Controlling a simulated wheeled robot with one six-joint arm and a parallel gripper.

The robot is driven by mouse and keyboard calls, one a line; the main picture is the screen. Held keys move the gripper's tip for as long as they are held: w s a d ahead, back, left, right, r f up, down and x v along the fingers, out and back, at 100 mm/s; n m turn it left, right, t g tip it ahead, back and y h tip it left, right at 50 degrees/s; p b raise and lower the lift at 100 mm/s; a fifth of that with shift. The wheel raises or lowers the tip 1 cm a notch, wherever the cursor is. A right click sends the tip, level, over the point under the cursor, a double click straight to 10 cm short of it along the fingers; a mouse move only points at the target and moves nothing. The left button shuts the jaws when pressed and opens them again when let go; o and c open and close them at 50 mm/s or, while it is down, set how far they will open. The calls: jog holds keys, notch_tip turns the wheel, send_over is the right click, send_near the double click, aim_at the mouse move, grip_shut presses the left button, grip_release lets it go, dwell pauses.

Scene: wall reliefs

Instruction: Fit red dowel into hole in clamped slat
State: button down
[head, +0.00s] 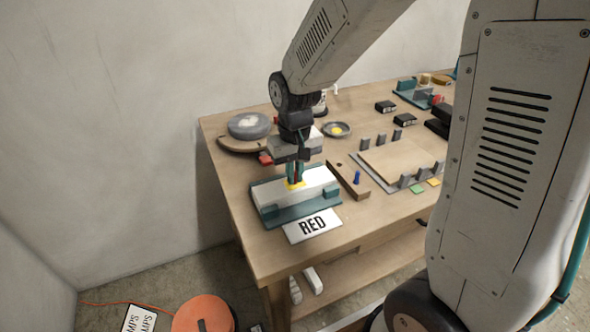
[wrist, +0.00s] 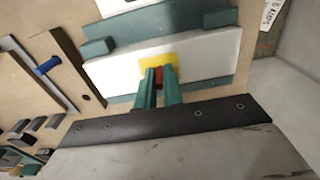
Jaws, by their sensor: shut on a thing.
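My gripper (head: 295,174) points down over the white slat (head: 318,186), which is held in a teal clamp (head: 297,213) near the front left of the table. A yellow patch (head: 299,184) marks the slat's top below the fingertips. In the wrist view my gripper (wrist: 158,82) has its green fingers shut on the red dowel (wrist: 158,76), of which only a little shows between them. The dowel is over the yellow patch (wrist: 159,62) on the white slat (wrist: 107,73). The fingers hide the hole, so I cannot tell whether the dowel's lower end is in it.
A card reading RED (head: 312,226) lies in front of the clamp. To the right is a wooden slat (head: 342,173) with a blue dowel (head: 357,178). A round grey object (head: 249,125) stands at the back left.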

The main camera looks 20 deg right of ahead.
jog(key=shift+f, duration=0.2)
jog(key=c, duration=1.5)
grip_release()
jog(key=shift+o, duration=0.2)
jog(key=shift+r, duration=3.9)
